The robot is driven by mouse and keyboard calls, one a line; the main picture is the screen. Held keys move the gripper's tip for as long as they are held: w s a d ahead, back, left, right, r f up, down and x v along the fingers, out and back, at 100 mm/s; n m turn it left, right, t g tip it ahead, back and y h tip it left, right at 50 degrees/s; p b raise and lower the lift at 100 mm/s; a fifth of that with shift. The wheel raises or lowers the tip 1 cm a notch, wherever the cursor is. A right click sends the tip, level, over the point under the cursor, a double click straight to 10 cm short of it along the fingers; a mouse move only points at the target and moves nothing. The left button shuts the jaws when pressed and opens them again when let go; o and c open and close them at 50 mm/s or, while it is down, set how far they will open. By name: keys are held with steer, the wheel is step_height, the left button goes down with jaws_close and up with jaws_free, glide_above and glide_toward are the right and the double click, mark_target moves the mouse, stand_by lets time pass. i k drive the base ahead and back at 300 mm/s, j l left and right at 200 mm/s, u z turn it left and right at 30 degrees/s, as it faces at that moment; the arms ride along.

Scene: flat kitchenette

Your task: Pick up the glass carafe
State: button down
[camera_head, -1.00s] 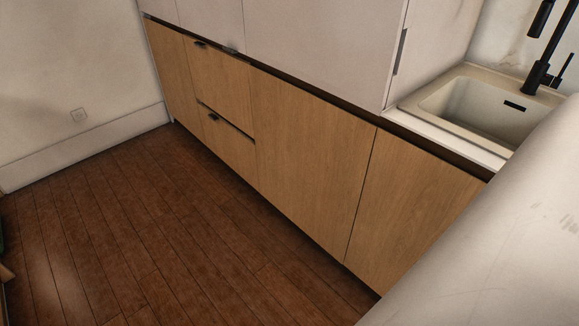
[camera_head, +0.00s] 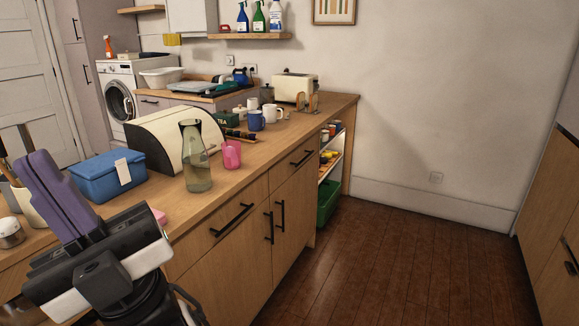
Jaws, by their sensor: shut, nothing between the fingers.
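The glass carafe (camera_head: 197,172), tall and greenish see-through with a narrow waist, stands upright near the front edge of the wooden counter (camera_head: 255,186). My gripper (camera_head: 38,166) is in the lower left, with purple fingers on a black and white body. Its fingers are shut with nothing seen between them. It is to the left of the carafe and apart from it. The gripper covers part of the counter's left end.
A pink cup (camera_head: 231,155) stands close right of the carafe. A bread bin (camera_head: 161,138) is behind it, and a blue box (camera_head: 107,176) is to its left. Mugs and a toaster (camera_head: 295,88) stand further back. The floor (camera_head: 410,265) at right is clear.

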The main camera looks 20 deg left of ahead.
mark_target(194, 156)
steer(key=u, duration=1.05)
